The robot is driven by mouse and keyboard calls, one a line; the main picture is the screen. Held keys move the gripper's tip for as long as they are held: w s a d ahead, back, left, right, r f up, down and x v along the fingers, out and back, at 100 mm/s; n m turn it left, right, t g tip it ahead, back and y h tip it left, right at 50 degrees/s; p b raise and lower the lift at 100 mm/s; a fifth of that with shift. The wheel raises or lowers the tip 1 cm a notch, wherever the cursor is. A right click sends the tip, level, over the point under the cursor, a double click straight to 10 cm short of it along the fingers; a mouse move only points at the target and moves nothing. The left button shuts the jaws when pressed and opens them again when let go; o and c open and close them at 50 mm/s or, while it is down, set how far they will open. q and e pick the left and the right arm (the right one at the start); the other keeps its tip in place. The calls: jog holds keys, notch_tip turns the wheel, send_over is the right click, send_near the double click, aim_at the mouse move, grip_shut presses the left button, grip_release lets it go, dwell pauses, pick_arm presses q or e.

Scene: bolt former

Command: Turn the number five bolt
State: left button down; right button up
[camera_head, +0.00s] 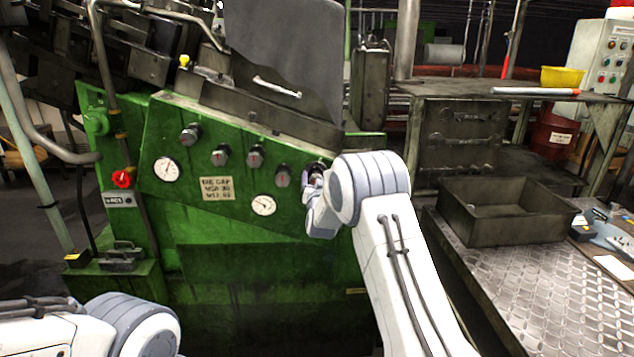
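A row of several dark metal bolt-like knobs runs along the sloped green machine panel (200,255). The leftmost knob (190,134) and its neighbours (220,155), (255,157) and (282,176) are clear of my arms. The rightmost knob (317,169), which I take for the number five bolt, is partly hidden by my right gripper (309,188). The gripper is at this knob, with its fingers small and mostly covered by my wrist. I cannot tell whether they are closed on it. My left arm shows at the bottom left, with its gripper out of view.
Two round gauges (166,169) and (264,205), a label plate (216,188) and a red switch (122,179) are on the machine. An open metal tray (505,225) stands on the tread-plate bench (545,290) at the right. A yellow container (561,77) is behind.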

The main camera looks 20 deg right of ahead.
dwell(0.3)
jog(key=shift+s+a, duration=0.1)
jog(key=shift+s, duration=0.15)
jog(key=b+v, duration=0.3)
jog(key=v, duration=0.7)
jog(key=shift+b, duration=0.4)
